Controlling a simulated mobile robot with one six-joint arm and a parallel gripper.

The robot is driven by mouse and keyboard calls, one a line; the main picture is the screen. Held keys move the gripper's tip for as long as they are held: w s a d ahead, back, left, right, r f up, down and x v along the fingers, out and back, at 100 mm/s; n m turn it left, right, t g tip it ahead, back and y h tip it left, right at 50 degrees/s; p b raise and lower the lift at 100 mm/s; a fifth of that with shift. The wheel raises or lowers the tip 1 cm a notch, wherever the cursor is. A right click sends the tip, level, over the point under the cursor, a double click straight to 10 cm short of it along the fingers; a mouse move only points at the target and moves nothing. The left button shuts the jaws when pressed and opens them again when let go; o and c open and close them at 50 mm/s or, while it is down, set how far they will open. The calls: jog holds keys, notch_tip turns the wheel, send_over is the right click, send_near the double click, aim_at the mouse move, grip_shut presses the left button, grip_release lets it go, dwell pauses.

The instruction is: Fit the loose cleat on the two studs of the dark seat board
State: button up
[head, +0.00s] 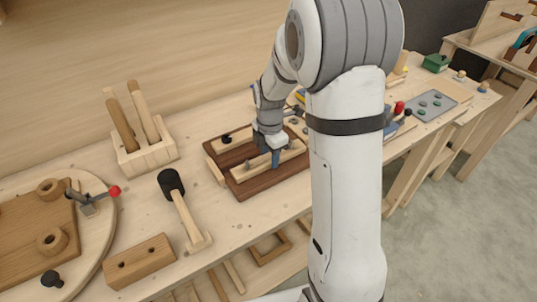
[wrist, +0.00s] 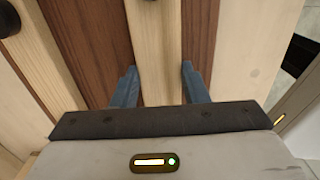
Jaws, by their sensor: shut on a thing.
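The dark seat board (head: 238,156) lies on the bench in the head view; its dark brown surface shows in the wrist view (wrist: 92,45). In the wrist view the cleat (wrist: 158,50) runs between the fingertips (wrist: 160,70).
A black-headed mallet (head: 185,208), a drilled wooden block (head: 140,262) and a holder with two rods (head: 147,155) stand left of the board. A round fixture with a red-knobbed clamp (head: 92,200) is far left. My arm hides bench space right of the board.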

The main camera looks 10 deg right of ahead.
jog(key=shift+f, duration=0.15)
jog(key=o, duration=1.1)
jog(key=shift+o, duration=0.2)
notch_tip(320, 180, up, 8)
jog(key=shift+f+b, duration=0.2)
jog(key=shift+b, duration=0.1)
jog(key=shift+s+r+m, duration=0.25)
jog(key=shift+r+m, duration=0.05)
jog(key=shift+r, duration=0.05)
jog(key=s+r+m+t, duration=0.1)
jog(key=s+r+m, duration=0.1)
jog(key=s+m, duration=0.8)
jog(key=s+r+m+t, duration=0.1)
jog(key=s+r+m, duration=0.2)
jog(key=s+m, duration=0.7)
jog(key=shift+s+a+r+m+t, duration=0.15)
jog(key=shift+s+m+t, duration=0.25)
jog(key=shift+m, duration=0.1)
